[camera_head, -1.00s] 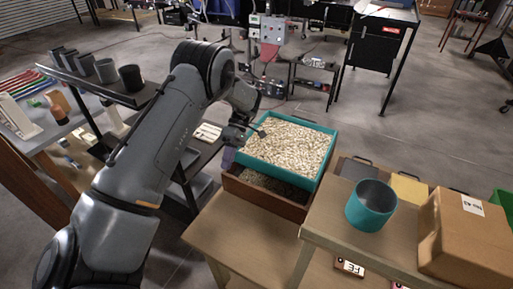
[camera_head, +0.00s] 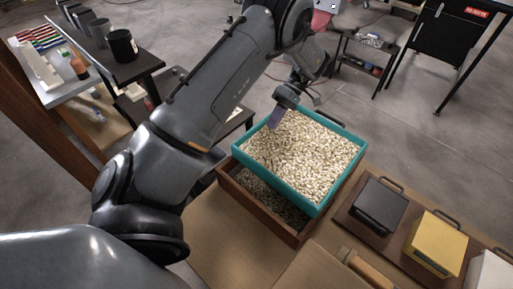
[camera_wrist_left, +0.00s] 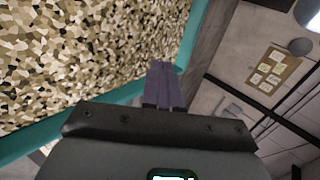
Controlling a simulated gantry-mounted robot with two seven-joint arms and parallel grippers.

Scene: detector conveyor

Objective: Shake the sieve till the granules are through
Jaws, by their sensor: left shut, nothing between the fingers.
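The sieve (camera_head: 310,209) is a teal square frame full of pale beige granules (camera_head: 305,155). It sits on a brown wooden box (camera_head: 250,200), offset so that the box's near-left side shows, with darker granules inside. My left gripper (camera_head: 277,118) is at the sieve's far-left rim, its purple fingers pointing down. In the left wrist view the fingers (camera_wrist_left: 162,85) are together with nothing between them, overlapping the teal rim (camera_wrist_left: 190,40); whether they touch it I cannot tell. My right gripper is out of view.
The wooden table (camera_head: 215,245) has bare room at the near left. A black-lidded box (camera_head: 380,205) and a yellow box (camera_head: 435,243) stand on a brown tray at the right. A shelf with dark cups (camera_head: 122,45) is at the left. A tan handle (camera_head: 368,270) lies in front.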

